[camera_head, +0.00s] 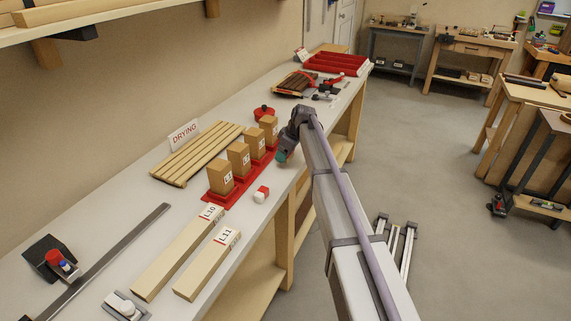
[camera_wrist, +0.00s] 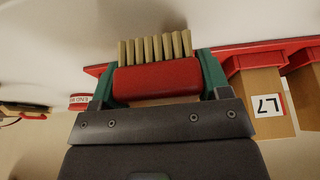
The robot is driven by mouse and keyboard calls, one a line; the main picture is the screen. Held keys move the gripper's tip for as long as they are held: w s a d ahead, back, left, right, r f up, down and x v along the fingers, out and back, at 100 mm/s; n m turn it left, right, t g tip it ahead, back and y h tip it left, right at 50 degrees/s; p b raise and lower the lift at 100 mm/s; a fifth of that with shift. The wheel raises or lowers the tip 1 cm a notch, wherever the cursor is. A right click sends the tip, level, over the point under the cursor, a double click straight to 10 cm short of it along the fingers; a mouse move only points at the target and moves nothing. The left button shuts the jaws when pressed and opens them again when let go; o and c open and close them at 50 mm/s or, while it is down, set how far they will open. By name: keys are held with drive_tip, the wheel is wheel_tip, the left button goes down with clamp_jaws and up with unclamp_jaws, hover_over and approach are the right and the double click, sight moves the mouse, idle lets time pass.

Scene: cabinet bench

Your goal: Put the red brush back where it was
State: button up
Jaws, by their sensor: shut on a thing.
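The red brush (camera_wrist: 156,78), with a row of tan bristles along one side, is held between the green fingertips of my gripper (camera_wrist: 157,68) in the wrist view. The gripper is shut on the brush's red body. In the head view my gripper (camera_head: 282,156) is at the bench's front edge, just right of the red rack with wooden blocks. The brush is hidden there behind my gripper and arm.
The red rack (camera_head: 222,200) holds several upright wooden blocks; one block (camera_wrist: 264,95) is labelled L7. Slats (camera_head: 197,152) lie by a DRYING sign (camera_head: 184,133). A small red-and-white object (camera_head: 261,195), labelled L10 (camera_head: 180,253) and L11 (camera_head: 207,264) boards, and a red tray (camera_head: 337,63) are on the bench.

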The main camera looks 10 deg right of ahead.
wheel_tip(320, 180, down, 3)
drive_tip(key=shift+r+b, duration=0.1)
drive_tip(key=shift+b, duration=0.55)
drive_tip(key=shift+r, duration=0.2)
drive_tip(key=shift+c, duration=0.3)
drive_tip(key=shift+f, duration=0.2)
drive_tip(key=o, duration=0.9)
drive_tip(key=shift+r, duration=0.1)
